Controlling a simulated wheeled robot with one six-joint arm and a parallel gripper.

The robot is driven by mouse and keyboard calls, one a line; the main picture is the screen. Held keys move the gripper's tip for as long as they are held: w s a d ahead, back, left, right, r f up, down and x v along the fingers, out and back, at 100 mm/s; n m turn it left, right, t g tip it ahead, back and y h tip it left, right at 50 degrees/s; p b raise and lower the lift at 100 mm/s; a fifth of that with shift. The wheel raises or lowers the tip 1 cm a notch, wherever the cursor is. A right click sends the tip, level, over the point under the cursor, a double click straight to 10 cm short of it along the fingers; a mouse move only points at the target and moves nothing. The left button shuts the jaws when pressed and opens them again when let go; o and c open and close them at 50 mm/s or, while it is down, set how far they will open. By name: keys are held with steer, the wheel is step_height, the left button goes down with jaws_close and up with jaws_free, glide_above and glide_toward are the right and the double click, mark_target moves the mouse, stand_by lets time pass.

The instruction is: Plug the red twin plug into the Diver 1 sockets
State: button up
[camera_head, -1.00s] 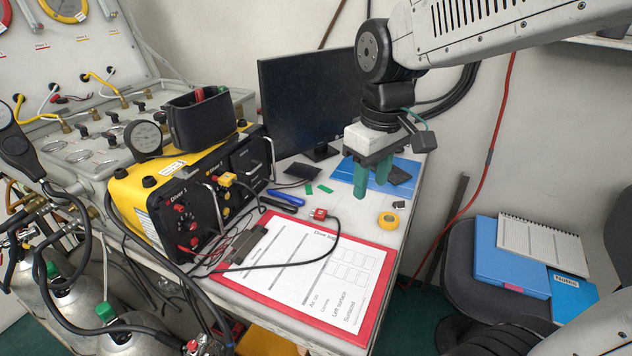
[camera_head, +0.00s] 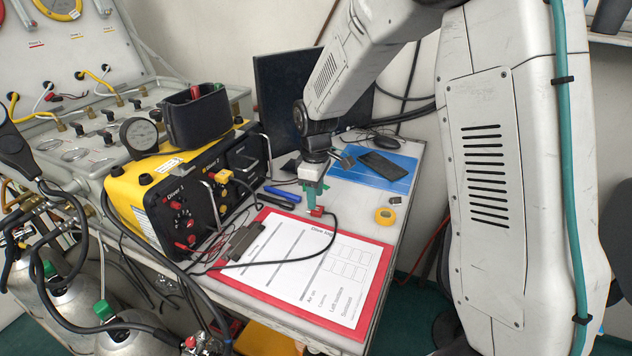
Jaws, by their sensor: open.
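The red twin plug (camera_head: 317,211) lies at the top edge of the red clipboard, with its black cable curving down over the paper. My gripper (camera_head: 313,200) points down with green fingers right at the plug, open. The fingers partly hide the plug's far side, and I cannot tell whether they straddle it. The yellow and black box (camera_head: 150,207) stands to the left. Its Diver 1 panel (camera_head: 180,208) has red sockets and a silver handle. A yellow plug (camera_head: 222,176) sits at the Diver 2 panel (camera_head: 215,165).
The clipboard (camera_head: 376,277) with a paper form covers the table front. Blue and black pens (camera_head: 282,194) lie between box and gripper. A yellow tape roll (camera_head: 385,216), a phone-like black object (camera_head: 383,165) and a monitor (camera_head: 275,100) are around. Gas cylinders (camera_head: 75,300) stand at left.

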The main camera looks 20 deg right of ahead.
steer(key=shift+f, duration=1.8)
steer(key=c, duration=0.9)
steer(key=shift+o, duration=0.2)
steer(key=shift+r, duration=0.45)
steer(key=shift+r, duration=1.05)
